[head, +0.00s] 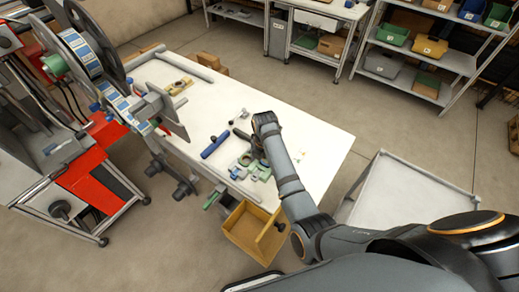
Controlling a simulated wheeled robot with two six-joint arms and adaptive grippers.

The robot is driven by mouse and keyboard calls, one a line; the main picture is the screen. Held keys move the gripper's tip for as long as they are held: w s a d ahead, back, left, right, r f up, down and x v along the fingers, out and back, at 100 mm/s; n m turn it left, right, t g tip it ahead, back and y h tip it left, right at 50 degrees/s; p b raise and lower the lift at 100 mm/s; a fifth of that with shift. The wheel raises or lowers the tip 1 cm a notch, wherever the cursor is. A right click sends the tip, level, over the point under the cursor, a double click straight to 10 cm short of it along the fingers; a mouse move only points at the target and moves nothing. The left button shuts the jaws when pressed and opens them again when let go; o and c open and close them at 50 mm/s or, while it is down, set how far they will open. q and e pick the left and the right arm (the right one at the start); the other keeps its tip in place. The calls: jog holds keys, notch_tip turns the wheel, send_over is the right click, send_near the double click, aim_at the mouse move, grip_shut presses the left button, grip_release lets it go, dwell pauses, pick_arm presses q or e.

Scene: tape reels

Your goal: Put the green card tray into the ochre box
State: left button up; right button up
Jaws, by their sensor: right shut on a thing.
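The ochre box (248,238) is open-topped and stands low at the front edge of the white table. My right arm reaches in from the lower right over the table and bends back down at its wrist. My right gripper (256,155) is low over the tabletop, beyond the box, and is shut on a small green piece (244,159), which I take for the green card tray. The dark wrist and fingers partly hide the grip, so its exact contact is unclear. My left gripper is not in view.
A blue cylinder (215,145) lies left of the gripper on the white table (310,140). A tape reel machine (85,55) stands at the left. A grey-topped stand (395,195) is at the right. Shelves with bins (425,60) are at the back. The table's right part is clear.

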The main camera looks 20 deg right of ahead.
jog(key=shift+f+p, duration=0.45)
jog(key=shift+f, duration=4.55)
jog(key=shift+f, duration=0.15)
jog(key=o, duration=1.3)
